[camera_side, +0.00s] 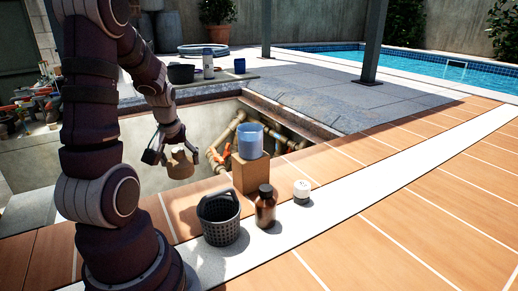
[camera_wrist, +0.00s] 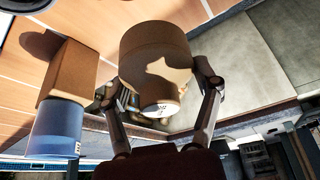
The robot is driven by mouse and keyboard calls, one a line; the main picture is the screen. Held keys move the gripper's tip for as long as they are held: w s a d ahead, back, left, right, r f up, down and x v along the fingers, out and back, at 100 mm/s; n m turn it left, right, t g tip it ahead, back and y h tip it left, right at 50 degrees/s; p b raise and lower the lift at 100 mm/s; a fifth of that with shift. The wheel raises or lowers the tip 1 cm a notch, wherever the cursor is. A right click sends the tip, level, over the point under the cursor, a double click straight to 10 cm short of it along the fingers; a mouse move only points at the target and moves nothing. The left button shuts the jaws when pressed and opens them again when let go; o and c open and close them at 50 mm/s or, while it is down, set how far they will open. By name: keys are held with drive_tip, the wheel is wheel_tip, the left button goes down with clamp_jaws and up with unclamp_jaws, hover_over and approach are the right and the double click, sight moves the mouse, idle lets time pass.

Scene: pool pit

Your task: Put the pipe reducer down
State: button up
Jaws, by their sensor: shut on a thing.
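The pipe reducer (camera_side: 181,164) is a tan, stepped cylinder, wide at one end and narrow at the other. In the side view it hangs in the air over the open pit, below my gripper (camera_side: 174,143). In the wrist view the reducer (camera_wrist: 157,52) fills the upper middle, with a small white label on its narrow end. The fingers of my gripper (camera_wrist: 155,85) are on either side of it, shut on it. No surface shows touching its underside.
A wooden block (camera_side: 252,174) with a blue container (camera_side: 250,140) on top stands at the pit edge. A dark basket (camera_side: 220,217), a brown bottle (camera_side: 265,206) and a white-lidded jar (camera_side: 302,191) stand nearby. Pipes (camera_side: 226,146) run inside the pit. Tiles at right are clear.

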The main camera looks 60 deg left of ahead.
sight(189, 201)
wheel_tip(189, 201, down, 10)
idle(0.4)
drive_tip(key=shift+f, duration=0.15)
drive_tip(key=o, duration=1.2)
drive_tip(key=shift+o, duration=0.2)
